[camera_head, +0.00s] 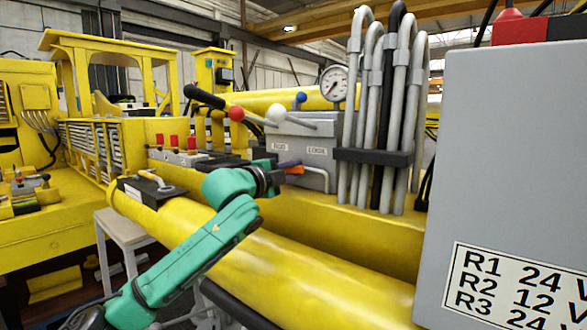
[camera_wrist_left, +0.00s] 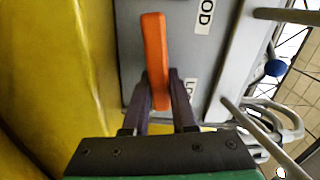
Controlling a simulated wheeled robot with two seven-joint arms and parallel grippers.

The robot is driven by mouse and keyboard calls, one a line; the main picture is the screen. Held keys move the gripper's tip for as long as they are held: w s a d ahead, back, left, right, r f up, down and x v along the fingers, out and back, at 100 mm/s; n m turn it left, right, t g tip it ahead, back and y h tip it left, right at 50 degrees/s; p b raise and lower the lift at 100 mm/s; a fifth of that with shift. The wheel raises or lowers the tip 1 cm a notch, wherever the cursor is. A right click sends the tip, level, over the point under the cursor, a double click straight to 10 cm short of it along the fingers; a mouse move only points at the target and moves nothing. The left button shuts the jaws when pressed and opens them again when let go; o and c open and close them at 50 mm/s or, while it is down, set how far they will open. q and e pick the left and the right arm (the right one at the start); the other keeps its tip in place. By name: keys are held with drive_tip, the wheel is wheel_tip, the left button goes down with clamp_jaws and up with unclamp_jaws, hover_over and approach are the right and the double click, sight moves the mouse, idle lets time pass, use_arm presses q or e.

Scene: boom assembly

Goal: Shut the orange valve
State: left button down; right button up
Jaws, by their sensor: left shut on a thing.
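The orange valve handle (camera_head: 296,170) is on the front of a grey valve block (camera_head: 314,178), low down in the head view. In the left wrist view the orange valve handle (camera_wrist_left: 154,45) is a long flat bar, close to upright in the picture and slightly tilted. My left gripper (camera_head: 285,165) reaches it from the left, and its dark fingers (camera_wrist_left: 160,82) are closed on both sides of the bar's near end. The far end of the bar sticks out past the fingertips. My right gripper is out of view.
Levers with red, white (camera_head: 277,112) and blue knobs rise above the block. Grey and black hoses (camera_head: 378,120) and a pressure gauge (camera_head: 334,83) stand to the right. A yellow boom cylinder (camera_head: 300,270) runs below my left arm. A large grey cabinet (camera_head: 510,160) fills the right side.

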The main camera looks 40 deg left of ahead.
use_arm(q)
drive_tip(key=shift+f+m, duration=0.3)
drive_tip(key=shift+m, duration=0.7)
drive_tip(key=shift+d+f, duration=0.1)
drive_tip(key=c, duration=0.7)
unclamp_jaws()
drive_tip(key=shift+s, duration=0.15)
drive_tip(key=s+b, duration=1.3)
drive_tip(key=s, duration=0.1)
drive_tip(key=shift+s+d, duration=0.15)
